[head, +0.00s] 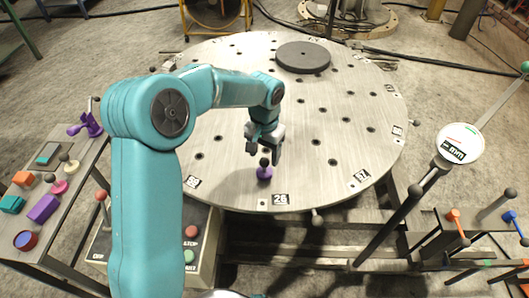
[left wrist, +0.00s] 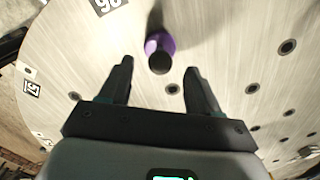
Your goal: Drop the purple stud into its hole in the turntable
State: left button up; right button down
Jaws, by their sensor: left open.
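The purple stud (head: 264,173) stands about upright on the grey round turntable (head: 222,175), near the rim mark 26. It has a dark round knob on top. I cannot tell whether its foot is in a hole. My left gripper (head: 263,150) is open and empty, just above and behind the stud in the head view. In the left wrist view, the stud (left wrist: 164,42) is beyond the two spread fingertips (left wrist: 158,68), about midway between them, with no contact visible. My right gripper is not in view.
A dark disc (head: 303,57) lies at the turntable's back. Several dark holes dot the plate. A side bench (head: 62,240) at left carries coloured parts, including a purple block (head: 43,208).

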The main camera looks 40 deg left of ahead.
pick_arm(q)
jog(key=shift+r, duration=0.4)
jog(key=o, duration=0.5)
jog(key=shift+o, duration=0.2)
notch_tip(320, 180, up, 16)
jog(key=p, duration=0.2)
jog(key=shift+r, duration=0.15)
